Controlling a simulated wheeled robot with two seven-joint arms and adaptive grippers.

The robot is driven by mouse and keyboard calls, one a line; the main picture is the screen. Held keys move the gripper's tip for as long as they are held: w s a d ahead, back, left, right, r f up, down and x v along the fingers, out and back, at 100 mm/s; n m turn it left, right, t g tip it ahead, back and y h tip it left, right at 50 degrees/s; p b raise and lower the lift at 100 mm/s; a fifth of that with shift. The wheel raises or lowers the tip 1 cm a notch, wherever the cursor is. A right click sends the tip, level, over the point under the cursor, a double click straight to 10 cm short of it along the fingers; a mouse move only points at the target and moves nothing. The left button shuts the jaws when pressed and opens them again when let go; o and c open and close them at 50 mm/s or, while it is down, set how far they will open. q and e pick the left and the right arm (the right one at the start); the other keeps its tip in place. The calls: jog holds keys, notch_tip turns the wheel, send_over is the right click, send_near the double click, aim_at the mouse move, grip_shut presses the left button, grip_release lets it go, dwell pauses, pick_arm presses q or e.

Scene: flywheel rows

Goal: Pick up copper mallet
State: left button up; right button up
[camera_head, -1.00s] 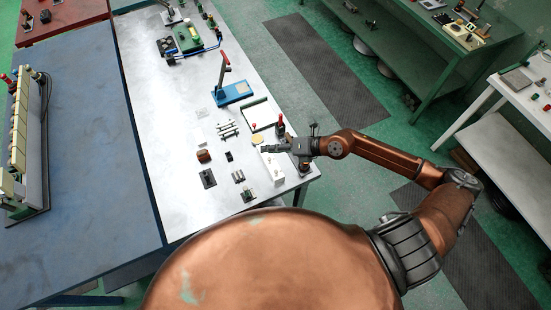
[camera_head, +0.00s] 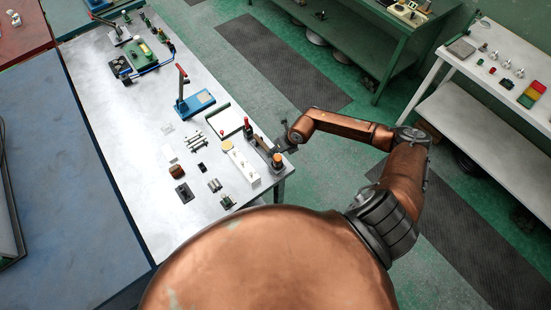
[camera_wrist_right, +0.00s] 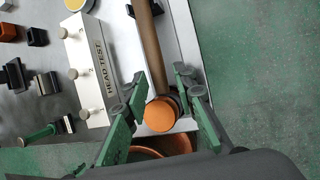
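The copper mallet (camera_wrist_right: 155,60) lies at the table's right edge in the right wrist view, with a brown handle running up the picture and a round orange copper face at its lower end. In the head view its orange head (camera_head: 277,159) shows near the table corner. My right gripper (camera_wrist_right: 160,82) is open, with one green-padded finger on each side of the mallet. I cannot tell whether either finger touches it. In the head view the right gripper (camera_head: 284,145) is small and partly dark, beside the mallet. My left gripper is not in view.
A white block marked HEAD TEST (camera_wrist_right: 88,68) with several pegs stands left of the mallet. Small dark parts and a tray (camera_head: 225,121) lie farther left. A blue-based lever press (camera_head: 195,104) stands behind. Green floor (camera_wrist_right: 258,80) is open to the right.

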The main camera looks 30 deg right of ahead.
aim_at(267, 150)
jog(key=p+x, duration=0.1)
jog(key=x, duration=0.3)
jog(key=shift+a, duration=0.15)
jog(key=shift+c, duration=0.2)
grip_shut()
jog(key=shift+w, duration=0.1)
